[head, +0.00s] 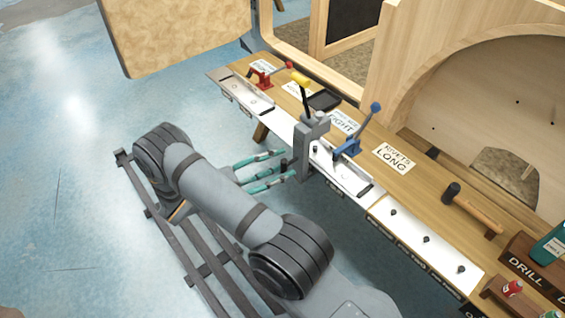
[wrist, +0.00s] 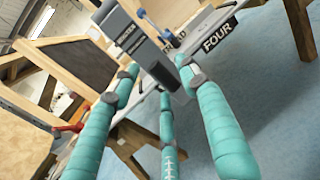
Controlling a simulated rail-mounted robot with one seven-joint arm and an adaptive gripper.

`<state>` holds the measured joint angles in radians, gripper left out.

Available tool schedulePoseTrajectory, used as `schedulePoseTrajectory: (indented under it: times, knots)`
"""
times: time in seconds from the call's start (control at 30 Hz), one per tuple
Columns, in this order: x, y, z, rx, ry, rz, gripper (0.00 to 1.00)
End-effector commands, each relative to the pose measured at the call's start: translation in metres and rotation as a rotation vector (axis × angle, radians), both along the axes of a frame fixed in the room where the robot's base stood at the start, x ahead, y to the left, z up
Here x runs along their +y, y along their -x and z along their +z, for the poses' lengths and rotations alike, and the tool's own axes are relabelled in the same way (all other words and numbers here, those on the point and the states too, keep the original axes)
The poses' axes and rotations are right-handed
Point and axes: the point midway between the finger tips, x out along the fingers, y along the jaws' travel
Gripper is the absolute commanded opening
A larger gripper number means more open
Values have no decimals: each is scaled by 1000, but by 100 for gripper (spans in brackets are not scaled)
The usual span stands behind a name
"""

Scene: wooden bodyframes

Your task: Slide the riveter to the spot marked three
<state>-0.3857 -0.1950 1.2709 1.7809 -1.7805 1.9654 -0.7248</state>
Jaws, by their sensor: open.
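The riveter (head: 310,138) is a grey upright tool with a black lever and yellow grip, standing at the front edge of the bench on the metal rail (head: 340,178). My gripper (head: 288,165) has teal fingers, open and reaching from the left toward the riveter's lower front. In the wrist view the riveter's grey body (wrist: 132,38) rises ahead of my spread fingers (wrist: 160,84), its dark lower end near the fingertips. Contact cannot be told. A label reading FOUR (wrist: 217,36) shows on the rail's front to the right. The mark for three cannot be read.
A blue-handled tool (head: 349,148) stands right of the riveter, and a red one (head: 262,77) stands farther left. A hammer (head: 470,208), a RIVETS LONG label (head: 394,158) and a drill box (head: 530,268) are on the bench. Wooden frames rise behind; floor in front is open.

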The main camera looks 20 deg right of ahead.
Motion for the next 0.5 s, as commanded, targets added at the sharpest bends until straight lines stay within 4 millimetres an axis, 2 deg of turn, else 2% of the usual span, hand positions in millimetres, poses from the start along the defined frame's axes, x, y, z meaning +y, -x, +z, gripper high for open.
schedulePoseTrajectory:
  times: [0.17,0.43,0.5]
  knots:
    - [-13,-2,0,1,0,0,44]
    - [-14,-2,0,0,0,1,44]
    - [-14,-2,0,0,0,1,41]
